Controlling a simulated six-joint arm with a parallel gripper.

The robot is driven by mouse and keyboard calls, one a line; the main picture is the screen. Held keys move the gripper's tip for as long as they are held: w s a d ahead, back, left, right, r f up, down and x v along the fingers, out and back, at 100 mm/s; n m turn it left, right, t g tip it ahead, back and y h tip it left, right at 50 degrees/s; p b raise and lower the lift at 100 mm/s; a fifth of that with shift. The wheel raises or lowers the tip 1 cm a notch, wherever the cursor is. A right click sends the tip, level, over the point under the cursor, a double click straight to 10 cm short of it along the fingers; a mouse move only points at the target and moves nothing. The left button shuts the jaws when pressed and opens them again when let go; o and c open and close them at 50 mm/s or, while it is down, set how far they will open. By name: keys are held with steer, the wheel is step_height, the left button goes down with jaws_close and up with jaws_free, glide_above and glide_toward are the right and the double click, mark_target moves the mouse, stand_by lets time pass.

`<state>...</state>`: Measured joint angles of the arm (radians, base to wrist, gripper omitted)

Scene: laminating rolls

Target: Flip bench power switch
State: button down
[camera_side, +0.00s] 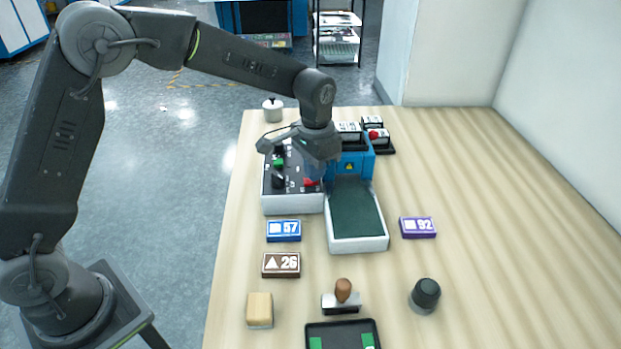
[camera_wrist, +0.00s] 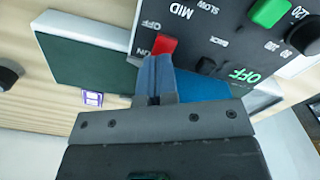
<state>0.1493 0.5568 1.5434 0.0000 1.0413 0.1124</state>
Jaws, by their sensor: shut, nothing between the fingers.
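The control box (camera_side: 292,203) has a dark panel with knobs and a green button (camera_side: 278,162). A red switch (camera_side: 311,183) sits at the panel's right side. In the wrist view the red switch (camera_wrist: 165,45) stands beside small ON and OFF labels on the dark panel (camera_wrist: 205,35). My gripper (camera_side: 314,176) is over the right part of the box. In the wrist view my gripper (camera_wrist: 157,62) is shut and empty, with its fingertips right at the switch's lower edge. I cannot tell if they touch it. The fingers hide part of the switch's surroundings.
A blue machine (camera_side: 357,163) and a tray with a green bed (camera_side: 360,243) stand right of the box. Labelled blocks (camera_side: 283,231), a stamp (camera_side: 342,297) and a black knob (camera_side: 425,294) lie in front. The table's right side is clear.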

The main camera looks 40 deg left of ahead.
steer(key=shift+f, duration=0.35)
steer(key=shift+r, duration=3.55)
